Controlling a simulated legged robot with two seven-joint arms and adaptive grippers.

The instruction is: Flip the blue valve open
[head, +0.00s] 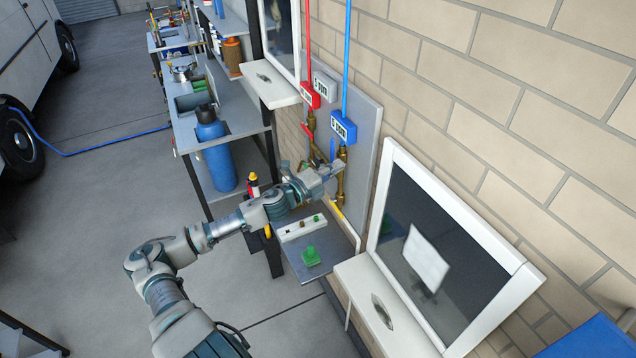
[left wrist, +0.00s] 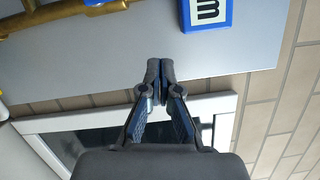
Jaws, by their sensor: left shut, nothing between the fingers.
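The blue valve lever (head: 332,149) stands roughly upright at the brass pipe fitting on the grey wall panel, below the blue label box (head: 343,128). In the left wrist view, a small piece of blue (left wrist: 105,3) shows on the brass pipe (left wrist: 60,18) at the top left edge, mostly cut off. My left gripper (head: 338,166) is in front of the panel, just below the lever and close to the brass pipe. Its fingertips (left wrist: 160,70) are together and empty. I cannot tell whether it touches the pipe. My right gripper is out of view.
A red lever (head: 308,131) and red label box (head: 310,95) are left of the blue ones. A white-framed screen (head: 420,255) is at the right. A small shelf with a green object (head: 311,256) is below my arm. A blue bottle (head: 215,150) stands on the left rack.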

